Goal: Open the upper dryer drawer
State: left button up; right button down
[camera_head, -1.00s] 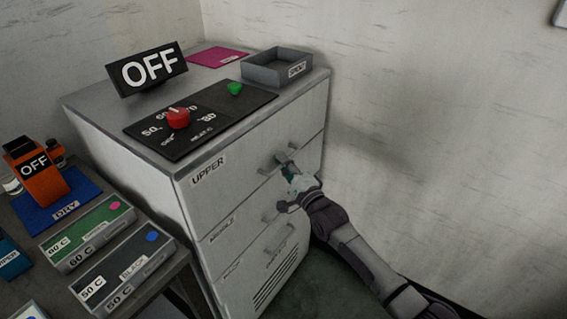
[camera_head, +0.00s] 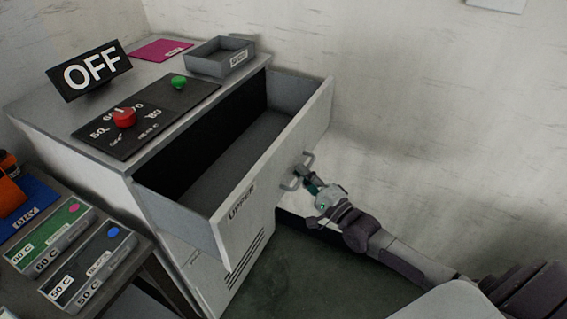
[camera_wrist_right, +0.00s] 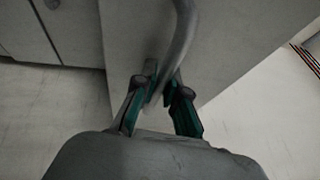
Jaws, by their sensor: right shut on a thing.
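The upper dryer drawer (camera_head: 275,165) is pulled well out of the cabinet, and its inside looks empty. Its front panel carries the label UPPER and a grey bar handle (camera_head: 296,172). My right gripper (camera_head: 312,183) is at this handle, shut on it. In the right wrist view the handle (camera_wrist_right: 182,40) passes between the two fingers of the gripper (camera_wrist_right: 162,88). The lower drawers are partly hidden below the open one. My left gripper is not in view.
On the dryer top are an OFF sign (camera_head: 90,73), a control panel (camera_head: 145,117) with red knob and green button, a grey tray (camera_head: 220,57) and a pink sheet (camera_head: 163,49). A side table with labelled boxes (camera_head: 88,267) stands at left. A wall is at right.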

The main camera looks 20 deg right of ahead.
jog(key=s+d, duration=0.2)
jog(key=shift+s+f, duration=0.1)
jog(key=shift+s, duration=0.25)
jog(key=c, duration=1.5)
grip_release()
jog(key=v, duration=1.2)
